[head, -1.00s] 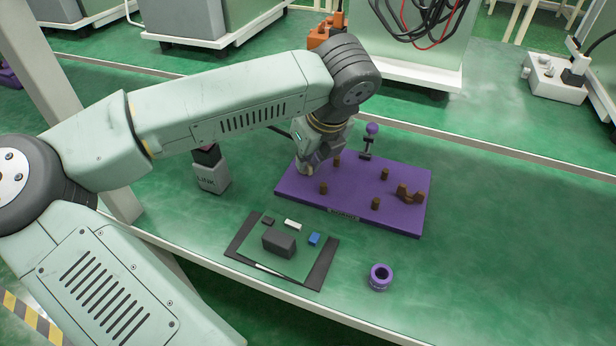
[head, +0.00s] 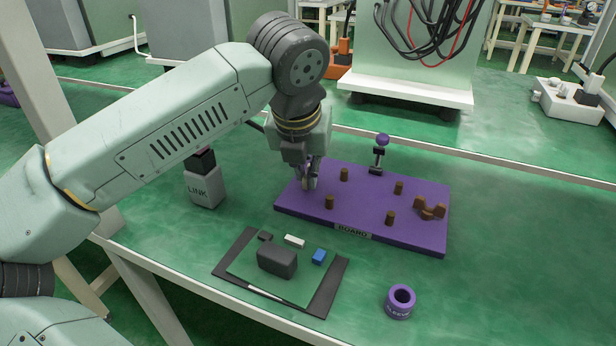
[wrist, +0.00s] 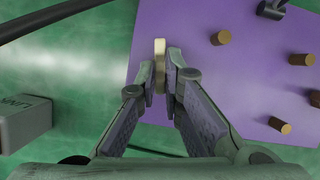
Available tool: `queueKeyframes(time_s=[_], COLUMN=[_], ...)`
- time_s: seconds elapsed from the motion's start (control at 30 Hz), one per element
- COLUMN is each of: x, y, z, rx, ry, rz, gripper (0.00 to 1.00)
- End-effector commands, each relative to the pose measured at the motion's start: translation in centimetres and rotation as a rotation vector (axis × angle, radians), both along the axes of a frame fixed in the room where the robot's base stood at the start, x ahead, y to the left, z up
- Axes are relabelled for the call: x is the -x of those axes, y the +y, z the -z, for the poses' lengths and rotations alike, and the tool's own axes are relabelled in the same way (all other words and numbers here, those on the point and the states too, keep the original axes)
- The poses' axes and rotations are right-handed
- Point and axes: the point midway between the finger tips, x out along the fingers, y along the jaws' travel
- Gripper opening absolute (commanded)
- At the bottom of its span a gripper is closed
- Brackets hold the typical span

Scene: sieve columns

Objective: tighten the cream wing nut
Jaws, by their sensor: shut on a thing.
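My gripper (head: 308,183) points down at the left end of the purple board (head: 362,222). In the wrist view the fingers (wrist: 165,80) are shut on the cream wing nut (wrist: 160,48), a pale bar whose far end sticks out between the fingertips. The fingers hide its rest and whatever lies under it. In the head view a small pale bit of it shows at the fingertips, close to the board; I cannot tell how far it is screwed down.
Several brown pegs (head: 329,202) stand on the board, with a brown wing nut (head: 430,209) at its right and a purple-knobbed clamp (head: 382,145) behind. A LINK block (head: 205,186) stands left. A tray (head: 325,291) with small parts and a purple ring (head: 400,300) lie in front.

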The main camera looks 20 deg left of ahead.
Motion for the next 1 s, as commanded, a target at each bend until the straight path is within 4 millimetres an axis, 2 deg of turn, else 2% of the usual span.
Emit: queueKeyframes(time_s=[0.33, 0.87, 0.9, 1.0], x=[-0.06, -0.08, -0.08, -0.07], y=[0.17, 0.19, 0.19, 0.19], z=[-0.05, -0.10, -0.10, -0.08], rx=[0.001, -0.001, 0.000, 0.000], ry=[-0.003, -0.003, -0.003, -0.003], rz=[0.138, 0.162, 0.161, 0.161], gripper=[0.00, 0.00, 0.10, 0.16])
